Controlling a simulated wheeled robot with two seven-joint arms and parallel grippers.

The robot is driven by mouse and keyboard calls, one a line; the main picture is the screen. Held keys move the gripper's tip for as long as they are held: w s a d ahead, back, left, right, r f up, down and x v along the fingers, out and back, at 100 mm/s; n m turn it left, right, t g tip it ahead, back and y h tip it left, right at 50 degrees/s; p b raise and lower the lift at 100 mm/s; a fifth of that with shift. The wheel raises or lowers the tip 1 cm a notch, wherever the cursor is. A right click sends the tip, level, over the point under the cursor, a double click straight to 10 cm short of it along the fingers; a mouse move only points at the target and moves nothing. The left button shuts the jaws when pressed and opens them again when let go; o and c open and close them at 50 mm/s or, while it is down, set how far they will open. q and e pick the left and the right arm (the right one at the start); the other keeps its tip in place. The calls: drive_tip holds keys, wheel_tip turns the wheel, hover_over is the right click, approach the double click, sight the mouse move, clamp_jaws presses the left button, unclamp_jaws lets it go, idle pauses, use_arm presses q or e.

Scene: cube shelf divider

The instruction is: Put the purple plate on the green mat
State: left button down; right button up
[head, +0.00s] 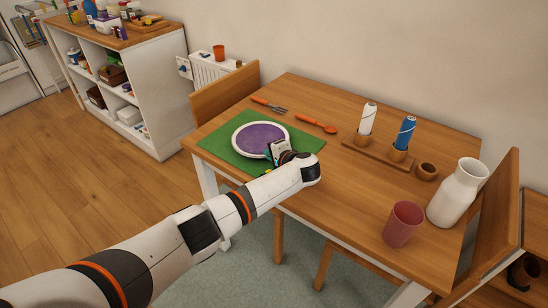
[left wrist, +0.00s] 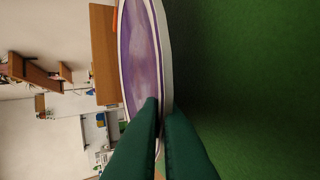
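The purple plate (head: 258,139) with a white rim is over the green mat (head: 222,147) on the wooden table, inside the mat's outline. My left gripper (head: 278,151) is at the plate's near right rim. In the left wrist view, its dark green fingers (left wrist: 163,108) are closed on the rim of the plate (left wrist: 142,55), one on each side. The mat (left wrist: 250,90) fills the right of that view, close under the plate. I cannot tell whether the plate touches it. My right gripper is not in view.
A fork (head: 268,105) and an orange spoon (head: 316,124) lie behind the mat. A wooden rack (head: 378,155) with two bottles, a small wooden cup (head: 427,171), a white vase (head: 457,193) and a reddish cup (head: 402,224) stand to the right. Chairs flank the table.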

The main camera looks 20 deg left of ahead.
use_arm(q)
drive_tip(key=shift+w+f, duration=0.1)
drive_tip(key=shift+w, duration=0.1)
drive_tip(key=c, duration=1.6)
unclamp_jaws()
drive_tip(key=shift+o, duration=0.3)
drive_tip(key=shift+s, duration=0.1)
